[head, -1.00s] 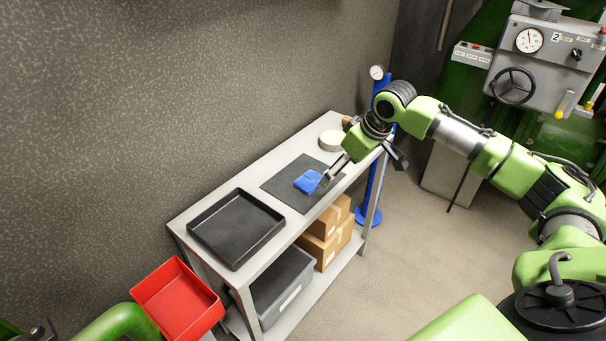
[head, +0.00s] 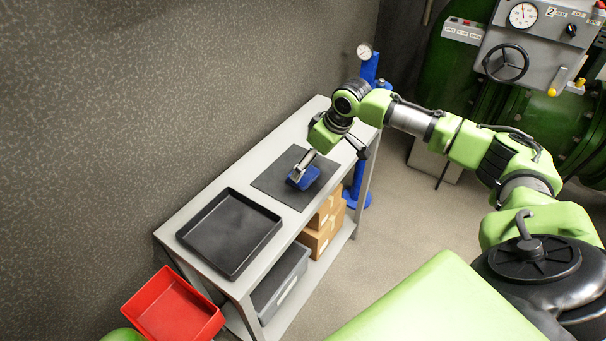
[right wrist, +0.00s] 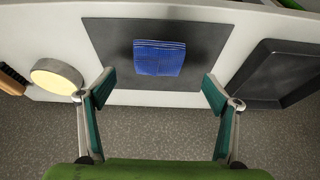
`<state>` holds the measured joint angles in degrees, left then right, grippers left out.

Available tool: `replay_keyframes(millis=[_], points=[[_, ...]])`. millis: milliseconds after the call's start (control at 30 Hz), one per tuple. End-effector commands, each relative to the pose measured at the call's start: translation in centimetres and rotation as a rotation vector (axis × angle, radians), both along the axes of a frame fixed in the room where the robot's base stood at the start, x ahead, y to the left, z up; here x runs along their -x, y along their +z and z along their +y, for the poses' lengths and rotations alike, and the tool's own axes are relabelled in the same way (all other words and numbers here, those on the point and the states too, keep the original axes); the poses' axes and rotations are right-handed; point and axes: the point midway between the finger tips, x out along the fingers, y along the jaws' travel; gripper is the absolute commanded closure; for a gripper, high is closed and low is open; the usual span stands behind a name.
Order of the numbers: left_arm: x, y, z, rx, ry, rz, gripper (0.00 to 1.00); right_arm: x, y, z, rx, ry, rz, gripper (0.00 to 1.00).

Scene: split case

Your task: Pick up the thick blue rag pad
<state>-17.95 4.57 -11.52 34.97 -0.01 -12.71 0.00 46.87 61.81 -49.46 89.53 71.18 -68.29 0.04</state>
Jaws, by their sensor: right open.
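The thick blue rag pad (head: 303,178) lies on a dark square mat (head: 271,182) on the grey bench. In the right wrist view the blue pad (right wrist: 159,57) sits on the mat (right wrist: 103,36), ahead of and between my right fingertips. My right gripper (right wrist: 158,90) is open and empty, with a finger to each side of the pad and not touching it in this view. In the head view my right gripper (head: 302,168) is over the pad and hides part of it. My left gripper is out of view.
A black tray (head: 187,237) lies on the near end of the bench (head: 300,125). A red bin (head: 150,298) stands beside it. A round cream-topped item (right wrist: 57,77) and a brush (right wrist: 12,80) are by the mat. Cardboard boxes (head: 318,240) and a grey tote (head: 268,302) are below.

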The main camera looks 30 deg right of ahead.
Motion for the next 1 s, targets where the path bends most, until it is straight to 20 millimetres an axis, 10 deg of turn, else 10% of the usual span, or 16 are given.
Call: replay_keyframes(millis=[233, 667, 800, 1000], points=[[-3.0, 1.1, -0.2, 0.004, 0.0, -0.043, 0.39, -1.4, -2.6, 0.2, 0.0, -0.002, 0.002, 0.18], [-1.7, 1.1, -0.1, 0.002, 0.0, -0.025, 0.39, -2.1, -4.8, 0.5, 0.001, 0.0, 0.001, 0.18], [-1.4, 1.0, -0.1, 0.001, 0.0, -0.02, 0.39, -2.1, -4.8, 0.5, 0.001, 0.0, 0.0, 0.52], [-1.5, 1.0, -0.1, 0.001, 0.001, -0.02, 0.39, -2.1, -4.8, 0.5, 0.001, 0.0, 0.001, 0.53]])
